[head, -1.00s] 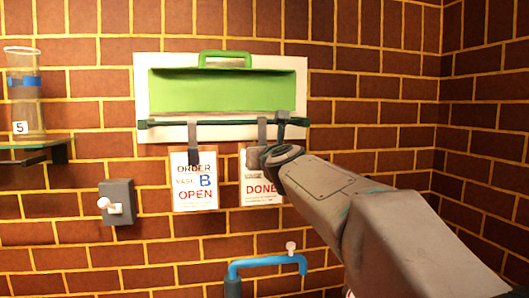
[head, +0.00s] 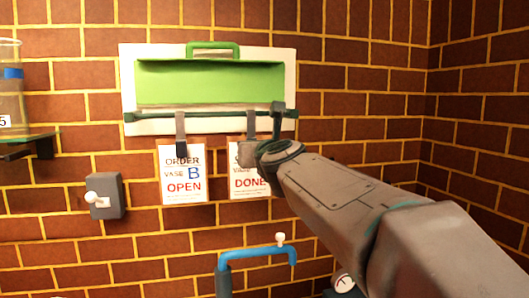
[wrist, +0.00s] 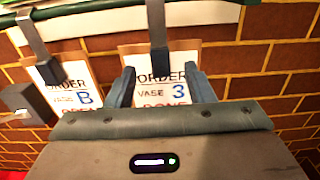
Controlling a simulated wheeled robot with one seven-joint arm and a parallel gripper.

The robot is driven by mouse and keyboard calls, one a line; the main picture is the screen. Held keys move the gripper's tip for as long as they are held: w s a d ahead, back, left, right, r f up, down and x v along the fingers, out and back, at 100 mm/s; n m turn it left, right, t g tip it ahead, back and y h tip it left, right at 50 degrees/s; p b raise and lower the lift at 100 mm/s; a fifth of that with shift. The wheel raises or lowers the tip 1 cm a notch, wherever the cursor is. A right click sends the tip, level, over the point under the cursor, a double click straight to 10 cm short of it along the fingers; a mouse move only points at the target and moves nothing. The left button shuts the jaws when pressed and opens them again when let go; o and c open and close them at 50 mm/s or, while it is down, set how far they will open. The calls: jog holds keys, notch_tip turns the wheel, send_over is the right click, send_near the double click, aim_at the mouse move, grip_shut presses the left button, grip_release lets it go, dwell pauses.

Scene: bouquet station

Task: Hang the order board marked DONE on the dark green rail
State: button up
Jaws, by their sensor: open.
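In the wrist view my gripper (wrist: 162,86) is open, one finger on each side of the board's print. I cannot tell whether the fingers touch the card.
Another order board, VASE B OPEN (head: 183,175), hangs just left on the same rail. A green recessed panel with a handle (head: 212,83) is above. A grey switch box (head: 106,197) is lower left, a blue pipe (head: 256,253) below. The right wall is clear.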

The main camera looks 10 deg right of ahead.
jog(key=s+p, duration=0.2)
jog(key=s, duration=0.6)
jog(key=s+a+f+n+g+y, duration=0.2)
jog(key=s+a+f+n+g, duration=0.15)
jog(key=f+n, duration=0.65)
jog(key=s+a+f+n+g+y, duration=0.1)
jog(key=s+a+f+n+g, duration=0.2)
jog(key=f+n, duration=0.75)
jog(key=s+d+f+n+g+h, duration=0.1)
jog(key=s+d+f+n+g, duration=0.2)
jog(key=s+f+n, duration=0.3)
jog(key=s+d+f+n+g+h+p, duration=0.1)
jog(key=s+d+f+n+g+h, duration=0.1)
jog(key=s+f+n+g, duration=0.3)
notch_tip(320, 180, down, 3)
jog(key=s+d+n, duration=0.1)
jog(key=s+n, duration=0.1)
jog(key=n, duration=0.2)
jog(key=shift+s+d+g, duration=0.25)
jog(key=shift+s+g, duration=0.05)
jog(key=shift+g, duration=0.05)
jog(key=shift+c, duration=1.2)
